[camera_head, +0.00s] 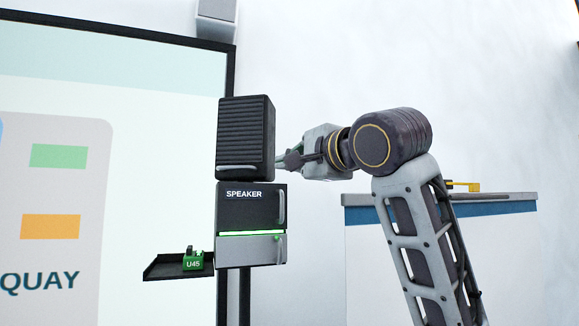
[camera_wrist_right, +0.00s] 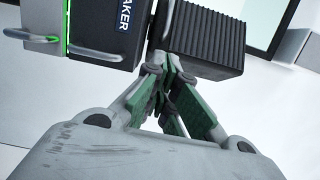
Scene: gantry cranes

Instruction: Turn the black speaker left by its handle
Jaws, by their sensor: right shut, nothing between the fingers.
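The black speaker (camera_head: 245,128) has a ribbed front and stands on top of a dark box labelled SPEAKER (camera_head: 248,207). Its pale handle (camera_head: 238,168) runs along the bottom of its front. My right gripper (camera_head: 282,162) is at the speaker's lower right side, shut and empty. In the right wrist view the shut green fingers (camera_wrist_right: 162,72) point at the gap between the labelled box (camera_wrist_right: 107,18) and the speaker (camera_wrist_right: 204,42). I cannot tell whether the fingertips touch the speaker. My left gripper is not in view.
The labelled box has a handle (camera_head: 282,207) on its right, above a grey unit (camera_head: 245,251) with a green light strip. A black shelf (camera_head: 160,269) holds a green U45 block (camera_head: 194,261) at left. A large screen (camera_head: 150,150) stands behind; a blue-edged counter (camera_head: 510,206) is at right.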

